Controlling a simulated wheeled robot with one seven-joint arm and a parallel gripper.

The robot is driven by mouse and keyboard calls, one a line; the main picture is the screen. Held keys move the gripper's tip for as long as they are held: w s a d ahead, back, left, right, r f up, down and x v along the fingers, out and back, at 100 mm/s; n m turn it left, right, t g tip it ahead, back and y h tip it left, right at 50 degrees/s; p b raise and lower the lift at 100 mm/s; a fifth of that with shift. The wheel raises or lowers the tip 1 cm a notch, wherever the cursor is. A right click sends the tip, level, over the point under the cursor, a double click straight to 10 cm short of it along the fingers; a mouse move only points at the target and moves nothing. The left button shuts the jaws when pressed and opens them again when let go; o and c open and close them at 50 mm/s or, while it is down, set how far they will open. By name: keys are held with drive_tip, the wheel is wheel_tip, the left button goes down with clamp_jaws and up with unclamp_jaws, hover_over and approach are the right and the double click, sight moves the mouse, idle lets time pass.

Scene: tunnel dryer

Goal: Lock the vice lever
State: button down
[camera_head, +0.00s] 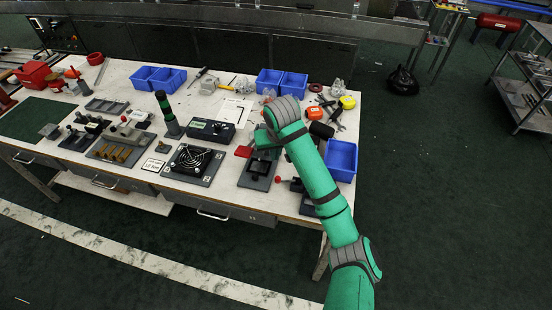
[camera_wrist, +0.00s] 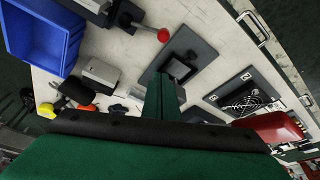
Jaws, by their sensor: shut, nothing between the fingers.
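A lever with a red ball knob (camera_head: 278,180) stands near the front right of the workbench. In the wrist view, its red knob (camera_wrist: 163,35) is at the top, on a dark arm leading left to a grey base (camera_wrist: 92,4). Beside it, a dark plate (camera_head: 254,183) carries a black square block; the block also shows in the wrist view (camera_wrist: 180,68). I cannot tell whether the lever and the block belong to one vice. My gripper (camera_head: 262,141) is shut and empty, above the back of that plate and apart from the knob. My arm partly hides the lever's base.
A blue bin (camera_head: 342,160) stands right of the lever. A fan plate (camera_head: 193,164) and a black control box (camera_head: 210,130) are to the left. Pliers, a tape measure and other tools lie behind my arm. The floor in front of the bench is clear.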

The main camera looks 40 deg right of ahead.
drive_tip(key=x, duration=0.8)
drive_tip(key=shift+d+f, duration=0.1)
drive_tip(key=shift+s+a, duration=0.25)
drive_tip(key=shift+s, duration=0.35)
drive_tip(key=shift+s+a, duration=0.25)
drive_tip(key=shift+s, duration=0.35)
drive_tip(key=shift+s+a, duration=0.3)
drive_tip(key=shift+s, duration=0.3)
